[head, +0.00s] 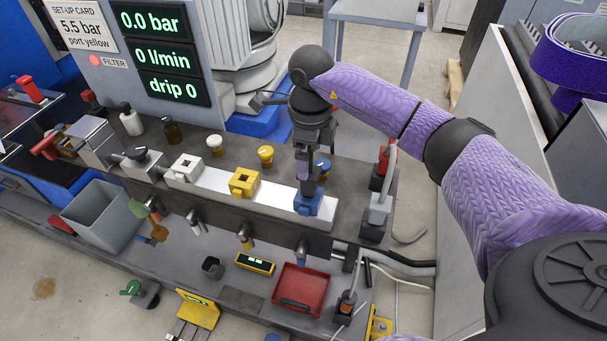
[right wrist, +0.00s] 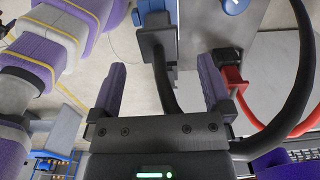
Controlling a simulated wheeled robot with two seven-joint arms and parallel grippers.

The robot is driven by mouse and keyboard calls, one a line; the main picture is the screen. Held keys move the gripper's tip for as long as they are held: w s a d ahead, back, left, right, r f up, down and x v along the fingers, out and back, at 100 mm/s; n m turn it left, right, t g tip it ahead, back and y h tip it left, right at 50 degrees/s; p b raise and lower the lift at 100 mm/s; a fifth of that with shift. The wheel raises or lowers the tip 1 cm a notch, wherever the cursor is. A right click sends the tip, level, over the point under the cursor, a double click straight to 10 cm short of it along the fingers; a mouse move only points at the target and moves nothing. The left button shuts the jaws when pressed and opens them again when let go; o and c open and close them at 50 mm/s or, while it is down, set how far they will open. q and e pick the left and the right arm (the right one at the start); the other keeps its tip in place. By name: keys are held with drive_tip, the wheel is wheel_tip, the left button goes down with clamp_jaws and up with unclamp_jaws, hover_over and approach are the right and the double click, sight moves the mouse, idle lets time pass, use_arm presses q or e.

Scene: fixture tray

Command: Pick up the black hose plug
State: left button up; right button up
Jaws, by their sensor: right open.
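My right gripper (head: 304,188) points down over the blue block (head: 308,204) at the right end of the white rail. In the right wrist view my right gripper (right wrist: 165,85) is open, its two purple fingers spread apart. A black plug-like block (right wrist: 156,42) lies just beyond the fingertips, left of centre. A black hose runs down from it into the gap between the fingers. The fingers do not visibly close on either. In the head view I cannot pick out this black plug for certain; the gripper may hide it. My left gripper is out of view.
A red connector (right wrist: 235,78) with a red hose is close to the right finger in the right wrist view. Grey (head: 379,208) and red (head: 384,160) connectors stand right of the rail. A yellow block (head: 244,182) and red tray (head: 301,287) are also nearby.

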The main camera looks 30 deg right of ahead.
sight(309, 179)
wheel_tip(309, 179, down, 7)
drive_tip(key=shift+s+r+b, duration=0.1)
drive_tip(key=shift+r+b, duration=0.1)
drive_tip(key=shift+b, duration=0.55)
drive_tip(key=shift+f, duration=0.15)
drive_tip(key=c, duration=0.3)
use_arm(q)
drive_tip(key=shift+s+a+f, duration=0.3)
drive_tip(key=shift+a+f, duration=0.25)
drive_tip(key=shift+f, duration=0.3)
use_arm(e)
clamp_jaws()
